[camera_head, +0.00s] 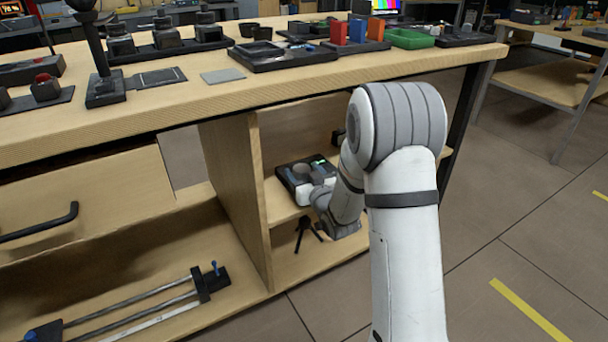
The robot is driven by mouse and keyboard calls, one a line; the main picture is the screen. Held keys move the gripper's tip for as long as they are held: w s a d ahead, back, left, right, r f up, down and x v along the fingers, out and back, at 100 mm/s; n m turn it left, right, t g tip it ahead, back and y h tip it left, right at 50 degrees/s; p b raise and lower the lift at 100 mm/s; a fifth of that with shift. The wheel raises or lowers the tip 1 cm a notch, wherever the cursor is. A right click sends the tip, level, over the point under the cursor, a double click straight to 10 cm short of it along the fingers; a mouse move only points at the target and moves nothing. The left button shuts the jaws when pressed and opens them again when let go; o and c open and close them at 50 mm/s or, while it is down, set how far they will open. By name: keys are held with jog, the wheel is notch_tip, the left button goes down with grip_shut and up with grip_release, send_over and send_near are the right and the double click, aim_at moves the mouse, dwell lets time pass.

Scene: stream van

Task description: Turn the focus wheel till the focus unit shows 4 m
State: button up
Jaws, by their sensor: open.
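A dark unit (288,168) sits on the shelf inside the open bay under the bench; I take it to be the focus unit. A small green-lit display (320,161) shows on its top, too small to read. A round grey part (302,168), probably the focus wheel, shows on its top left. My gripper (315,184) is open, low at the near right side of the unit. It hides part of the unit; I cannot tell whether its fingers touch the wheel.
A wooden upright (237,195) closes the bay on its left, and the bench top (290,92) lies above. The bench's dark leg (468,110) stands to the right. A small black tripod-like item (302,232) lies lower down. The floor on the right is clear.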

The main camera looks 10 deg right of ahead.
jog(key=shift+c, duration=0.5)
jog(key=c, duration=0.9)
jog(key=shift+a+h, duration=0.1)
jog(key=shift+h, duration=0.2)
jog(key=shift+m+h, duration=0.6)
jog(key=o, duration=1)
jog(key=s, duration=0.2)
jog(key=s+d+p, duration=0.1)
jog(key=s, duration=0.2)
jog(key=s+p, duration=0.1)
jog(key=s, duration=0.1)
jog(key=shift+s+d, duration=0.15)
jog(key=shift+s, duration=0.25)
